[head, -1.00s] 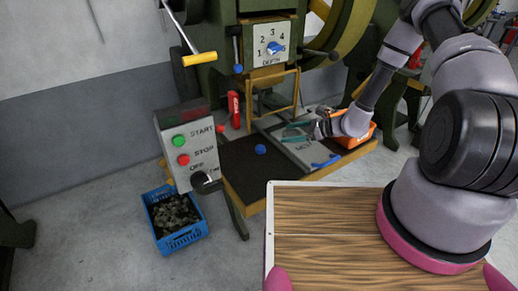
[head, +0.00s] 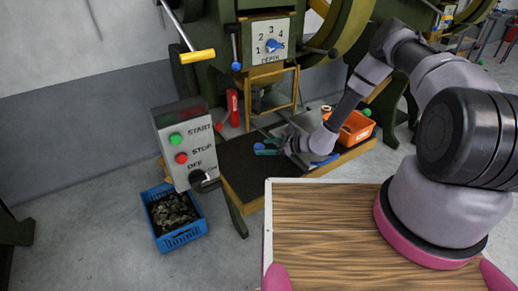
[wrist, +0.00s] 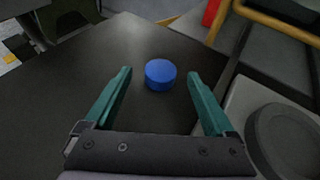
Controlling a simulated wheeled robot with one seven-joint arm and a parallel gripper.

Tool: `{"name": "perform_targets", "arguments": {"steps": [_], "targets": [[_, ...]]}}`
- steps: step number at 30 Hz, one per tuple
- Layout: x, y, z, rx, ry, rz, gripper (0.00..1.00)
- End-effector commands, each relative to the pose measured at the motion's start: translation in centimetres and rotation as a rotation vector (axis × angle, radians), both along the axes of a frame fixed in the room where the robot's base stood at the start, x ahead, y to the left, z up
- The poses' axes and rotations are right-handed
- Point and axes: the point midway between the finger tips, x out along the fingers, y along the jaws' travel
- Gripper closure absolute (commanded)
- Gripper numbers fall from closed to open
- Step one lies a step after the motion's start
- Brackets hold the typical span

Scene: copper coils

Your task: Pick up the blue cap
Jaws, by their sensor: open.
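The blue cap (wrist: 160,75) is a short round cylinder lying flat on the dark work surface (wrist: 150,35) of the machine. In the wrist view it lies between and slightly beyond the tips of my gripper (wrist: 158,78). The green fingers are spread wide with nothing between them touching the cap. In the head view the blue cap (head: 259,146) shows just at the left of my gripper (head: 266,147), partly hidden by the fingers.
An orange bin (head: 354,128) stands right of my arm. A red can (head: 233,108) stands behind the dark surface. A control box (head: 188,145) and a blue crate (head: 181,239) are at the left. A blue item (head: 325,160) lies near the front edge.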

Motion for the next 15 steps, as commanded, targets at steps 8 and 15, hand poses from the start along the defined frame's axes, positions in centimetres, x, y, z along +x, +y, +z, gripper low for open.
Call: {"name": "perform_targets", "arguments": {"steps": [8, 15], "targets": [[0.74, 1.47, -0.63, 0.0, 0.0, -0.001, 0.11], [0.74, 1.42, -0.61, -0.001, -0.001, -0.001, 0.53]]}}
